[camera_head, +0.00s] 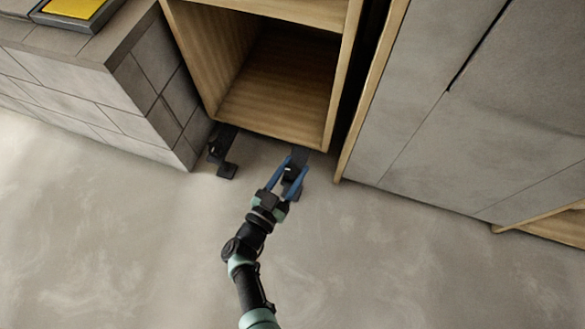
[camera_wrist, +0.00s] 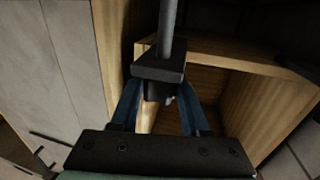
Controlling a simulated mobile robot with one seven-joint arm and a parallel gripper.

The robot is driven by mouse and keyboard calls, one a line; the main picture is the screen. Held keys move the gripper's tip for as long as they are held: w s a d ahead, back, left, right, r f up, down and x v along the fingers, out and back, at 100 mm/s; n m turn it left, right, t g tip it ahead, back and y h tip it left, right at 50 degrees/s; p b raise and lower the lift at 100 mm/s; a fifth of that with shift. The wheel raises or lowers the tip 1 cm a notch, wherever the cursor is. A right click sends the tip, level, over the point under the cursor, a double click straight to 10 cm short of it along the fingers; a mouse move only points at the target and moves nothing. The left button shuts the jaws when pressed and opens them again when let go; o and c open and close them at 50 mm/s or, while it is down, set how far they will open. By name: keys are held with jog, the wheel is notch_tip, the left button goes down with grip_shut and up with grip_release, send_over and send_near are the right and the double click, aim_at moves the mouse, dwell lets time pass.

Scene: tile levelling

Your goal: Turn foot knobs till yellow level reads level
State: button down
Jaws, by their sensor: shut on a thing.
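My gripper (camera_head: 293,170) has blue fingers and is shut on the dark right foot knob (camera_head: 290,174) under the front right corner of the open wooden cabinet (camera_head: 270,137). In the wrist view the fingers stand on either side of the knob (camera_wrist: 158,90). Above the knob there are a dark block (camera_wrist: 160,67) and a grey rod (camera_wrist: 168,25). The left foot knob (camera_head: 216,148) is dark and stands free under the front left corner. A yellow flat thing (camera_head: 75,7) shows at the top left; I cannot tell whether it is the level. No level reading can be made out.
A grey tray (camera_head: 68,22) around the yellow thing sits on a tiled block (camera_head: 75,88) left of the cabinet. Tall grey doors (camera_head: 430,120) stand close on the right, with a narrow dark gap between. The concrete floor (camera_head: 120,240) in front is clear.

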jog(key=shift+s+f, duration=0.1)
jog(key=shift+c, duration=1.9)
grip_release()
jog(key=p+v, duration=0.3)
jog(key=v, duration=1)
